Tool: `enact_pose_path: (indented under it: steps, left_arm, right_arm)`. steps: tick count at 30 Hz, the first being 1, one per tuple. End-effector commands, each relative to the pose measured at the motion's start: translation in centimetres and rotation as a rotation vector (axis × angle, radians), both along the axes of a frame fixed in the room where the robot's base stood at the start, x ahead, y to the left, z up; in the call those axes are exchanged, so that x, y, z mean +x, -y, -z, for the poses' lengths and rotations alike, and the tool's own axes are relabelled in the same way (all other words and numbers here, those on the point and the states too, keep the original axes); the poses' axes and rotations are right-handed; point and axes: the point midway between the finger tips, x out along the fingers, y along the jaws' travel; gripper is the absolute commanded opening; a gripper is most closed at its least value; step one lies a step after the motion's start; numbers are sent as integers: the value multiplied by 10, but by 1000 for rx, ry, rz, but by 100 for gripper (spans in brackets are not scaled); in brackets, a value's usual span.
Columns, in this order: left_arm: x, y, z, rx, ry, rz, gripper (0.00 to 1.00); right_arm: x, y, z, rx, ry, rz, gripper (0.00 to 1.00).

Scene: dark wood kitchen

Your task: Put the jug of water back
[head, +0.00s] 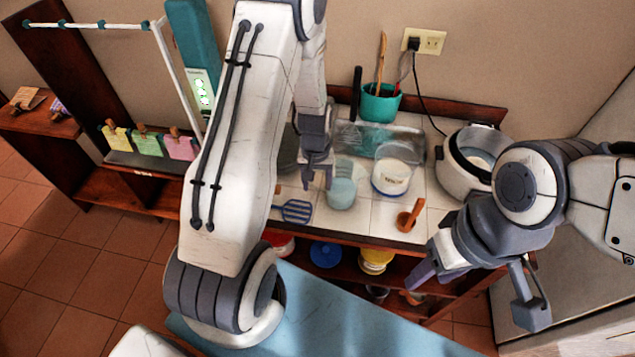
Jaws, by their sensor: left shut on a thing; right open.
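The jug of water (342,192) is a clear vessel with pale blue water, upright at the front of the white tiled counter. My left gripper (318,178) reaches down from above at the jug's left side and is shut on it. The fingers hide that side of the jug, and I cannot tell whether its base touches the tiles. My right gripper (476,286) is open and empty, in front of the counter at the right, its fingers wide apart.
A clear container with white contents (391,178) stands just right of the jug. A rice cooker (470,158), a teal utensil pot (379,103), a blue slotted turner (297,211) and an orange-brown scoop (410,216) are also on the counter (375,222). Bowls sit on the shelf below.

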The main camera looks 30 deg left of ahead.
Motion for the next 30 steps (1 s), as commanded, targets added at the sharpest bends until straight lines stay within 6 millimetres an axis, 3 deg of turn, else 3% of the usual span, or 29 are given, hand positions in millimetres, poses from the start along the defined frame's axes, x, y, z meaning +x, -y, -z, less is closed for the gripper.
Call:
enact_pose_path:
  steps: [1, 2, 4, 17, 22, 30]
  left_arm:
    - [0, 0, 3, 0, 1, 0, 0]
    - [0, 0, 3, 0, 0, 0, 65]
    - [0, 0, 2, 0, 0, 0, 91]
    - [1, 0, -5, 0, 2, 0, 91]
    - [1, -1, -30, 2, 7, 0, 91]
    - [0, -2, -86, 1, 7, -1, 91]
  right_arm:
    - [0, 0, 2, 0, 0, 0, 52]
    - [0, 0, 2, 0, 0, 0, 52]
    - [0, 0, 2, 0, 0, 0, 52]
    - [0, 0, 0, 0, 0, 0, 52]
    - [0, 0, 8, 0, 0, 0, 52]
    - [0, 0, 18, 0, 0, -1, 52]
